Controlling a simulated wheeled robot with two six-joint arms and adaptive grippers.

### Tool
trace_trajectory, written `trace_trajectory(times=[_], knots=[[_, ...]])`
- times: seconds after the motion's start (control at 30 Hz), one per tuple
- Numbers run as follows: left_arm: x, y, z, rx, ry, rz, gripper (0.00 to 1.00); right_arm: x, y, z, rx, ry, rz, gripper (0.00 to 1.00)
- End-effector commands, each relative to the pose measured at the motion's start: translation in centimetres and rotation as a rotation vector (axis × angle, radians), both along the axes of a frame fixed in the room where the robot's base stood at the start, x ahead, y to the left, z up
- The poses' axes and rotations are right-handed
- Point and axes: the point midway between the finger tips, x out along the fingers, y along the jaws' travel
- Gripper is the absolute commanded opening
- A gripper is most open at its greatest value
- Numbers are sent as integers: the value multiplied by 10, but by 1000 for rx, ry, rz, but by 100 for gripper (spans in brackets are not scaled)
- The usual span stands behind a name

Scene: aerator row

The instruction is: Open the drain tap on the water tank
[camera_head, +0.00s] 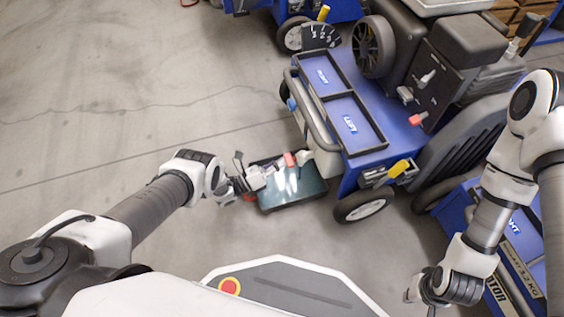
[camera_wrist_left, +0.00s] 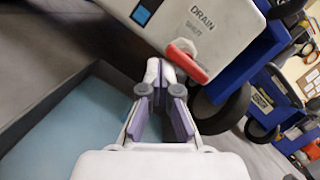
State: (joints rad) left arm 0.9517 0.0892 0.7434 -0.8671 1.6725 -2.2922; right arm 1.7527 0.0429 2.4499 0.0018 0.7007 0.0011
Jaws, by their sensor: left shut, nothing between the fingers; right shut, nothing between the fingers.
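The water tank (camera_wrist_left: 207,22) is a pale box marked DRAIN on the front of the blue machine; part of it also shows in the head view (camera_head: 326,162). Its drain tap has a red handle (camera_wrist_left: 187,62), slanting down to the right in the wrist view; it is small in the head view (camera_head: 290,159). My left gripper (camera_wrist_left: 160,68) is shut and empty, its tips close beside the handle's left end. I cannot tell whether they touch the tap. My right gripper (camera_head: 430,291) is shut and empty, low at the right, away from the tank.
A dark tray (camera_head: 318,194) lies on the floor below the tap, with a pale blue surface inside. The machine's wheel (camera_head: 364,207), yellow knob (camera_head: 399,168) and grey rail (camera_head: 312,112) are close by. A second blue machine stands at right. The floor at left is clear.

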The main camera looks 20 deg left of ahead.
Motion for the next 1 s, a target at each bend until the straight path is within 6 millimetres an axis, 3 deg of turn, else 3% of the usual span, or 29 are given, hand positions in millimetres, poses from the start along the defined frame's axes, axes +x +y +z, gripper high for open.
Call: trace_trajectory(times=[0.37, 0.47, 0.8, 1.0], knots=[[-2, 3, 0, 0, -2, 2, 0, 0, 0, 0, 0, 0, 0, 0], [-10, 13, -3, 1, 0, 2, 0, 0, 0, 0, 0, 0, 0, 0], [-66, 72, -20, 0, 2, 2, 0, 0, 0, 0, 0, 0, 0, 0], [-80, 87, -24, -1, 1, 0, 0, 0, 0, 0, 0, 0, 0, 0]])
